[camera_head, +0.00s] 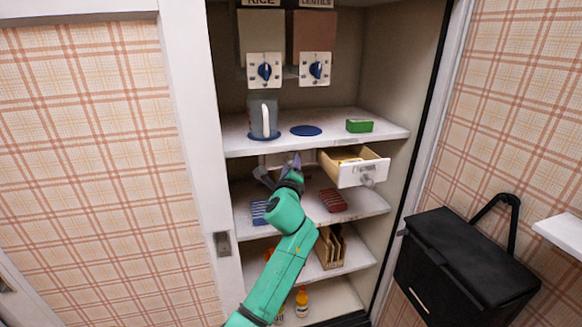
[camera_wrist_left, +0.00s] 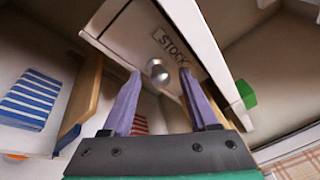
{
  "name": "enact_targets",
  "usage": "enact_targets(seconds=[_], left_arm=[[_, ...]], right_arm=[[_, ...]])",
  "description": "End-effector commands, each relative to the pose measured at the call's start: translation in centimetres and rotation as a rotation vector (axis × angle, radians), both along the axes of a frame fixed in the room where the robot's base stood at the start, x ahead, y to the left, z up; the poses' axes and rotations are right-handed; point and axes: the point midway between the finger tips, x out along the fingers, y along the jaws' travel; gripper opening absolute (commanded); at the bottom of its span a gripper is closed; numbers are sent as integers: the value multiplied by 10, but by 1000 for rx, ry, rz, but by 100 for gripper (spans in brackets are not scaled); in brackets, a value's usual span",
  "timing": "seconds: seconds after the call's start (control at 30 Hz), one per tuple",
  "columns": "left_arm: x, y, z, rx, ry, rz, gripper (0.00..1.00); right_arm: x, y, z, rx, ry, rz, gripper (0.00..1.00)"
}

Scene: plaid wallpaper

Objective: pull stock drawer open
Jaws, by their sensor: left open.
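The stock drawer (camera_wrist_left: 130,38) shows in the wrist view as a white front with a STOCK label and a round metal knob (camera_wrist_left: 157,71). My left gripper (camera_head: 280,167) is open just in front of it, below the shelf with the jug. In the wrist view its two purple fingers (camera_wrist_left: 160,76) point at the front, one on each side of the knob; I cannot tell whether they touch it. In the head view the gripper mostly hides this drawer front. My right gripper is not in view.
Another drawer (camera_head: 347,172) to the right stands open. The shelf above holds a jug (camera_head: 262,118) and a green block (camera_head: 359,126). Below are a blue striped item (camera_head: 259,213) and a red one (camera_head: 333,200). A black bag (camera_head: 465,265) hangs at right.

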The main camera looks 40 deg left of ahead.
Motion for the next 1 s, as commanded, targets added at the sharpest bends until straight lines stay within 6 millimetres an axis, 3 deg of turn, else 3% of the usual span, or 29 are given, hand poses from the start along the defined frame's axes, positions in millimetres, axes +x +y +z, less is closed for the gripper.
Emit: enact_targets(seconds=[0.17, 0.33, 1.0], left_arm=[[0, 0, 0, 0, 0, 0, 60], [0, 0, 0, 0, 0, 0, 0], [0, -1, -1, -1, 1, 0, 0]], right_arm=[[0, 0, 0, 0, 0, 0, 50], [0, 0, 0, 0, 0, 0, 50], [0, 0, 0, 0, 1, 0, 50]])
